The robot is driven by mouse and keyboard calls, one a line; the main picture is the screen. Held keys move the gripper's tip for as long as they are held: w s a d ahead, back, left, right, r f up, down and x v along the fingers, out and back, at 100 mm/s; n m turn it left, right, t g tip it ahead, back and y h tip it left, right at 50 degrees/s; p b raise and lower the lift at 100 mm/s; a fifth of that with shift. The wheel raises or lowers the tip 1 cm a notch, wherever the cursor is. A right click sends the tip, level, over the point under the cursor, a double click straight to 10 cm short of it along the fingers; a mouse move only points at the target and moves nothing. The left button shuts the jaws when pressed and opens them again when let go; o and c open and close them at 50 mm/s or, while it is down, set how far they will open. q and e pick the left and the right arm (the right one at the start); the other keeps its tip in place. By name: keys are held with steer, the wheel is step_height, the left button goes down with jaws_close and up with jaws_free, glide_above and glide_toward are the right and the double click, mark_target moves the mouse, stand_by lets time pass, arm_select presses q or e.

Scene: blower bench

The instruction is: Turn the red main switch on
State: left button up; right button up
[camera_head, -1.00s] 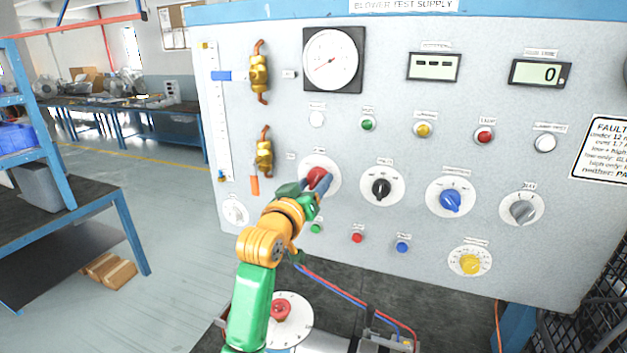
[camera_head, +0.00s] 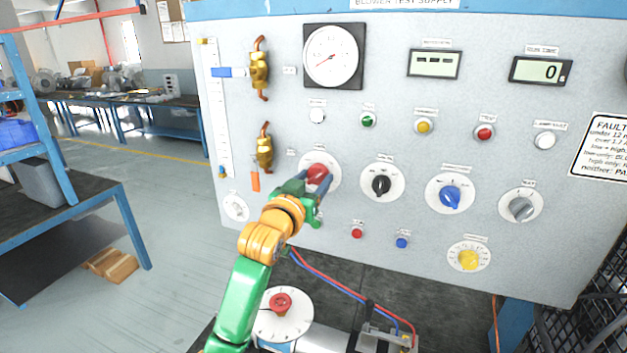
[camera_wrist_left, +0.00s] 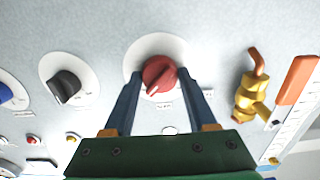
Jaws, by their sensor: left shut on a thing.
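The red main switch (camera_head: 317,174) is a red rotary knob on a round white plate on the grey panel. My left gripper (camera_head: 316,186) reaches it from below. In the left wrist view the red knob (camera_wrist_left: 159,74) sits between the two blue fingers of my left gripper (camera_wrist_left: 160,88), which is shut on it. The knob's pale pointer mark slants down and to the left in that view. The lettering around the plate is too small to read. My right gripper is not in view.
A black knob (camera_head: 381,186), a blue knob (camera_head: 450,198) and a grey knob (camera_head: 521,208) stand to the right. Brass valves (camera_head: 264,148) are at the left. A red button (camera_head: 356,233) and a blue button (camera_head: 401,243) sit below. Hoses run under the panel.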

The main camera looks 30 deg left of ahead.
arm_select(q)
steer(key=shift+r, duration=0.1)
steer(key=o, duration=1.4)
steer(key=shift+c, duration=0.2)
steer(key=shift+s+d, duration=0.1)
steer(key=shift+s, duration=0.2)
steer(key=b+v, duration=0.2)
steer(key=v, duration=0.4)
steer(key=shift+s+b, duration=0.25)
steer(key=shift+b, duration=0.15)
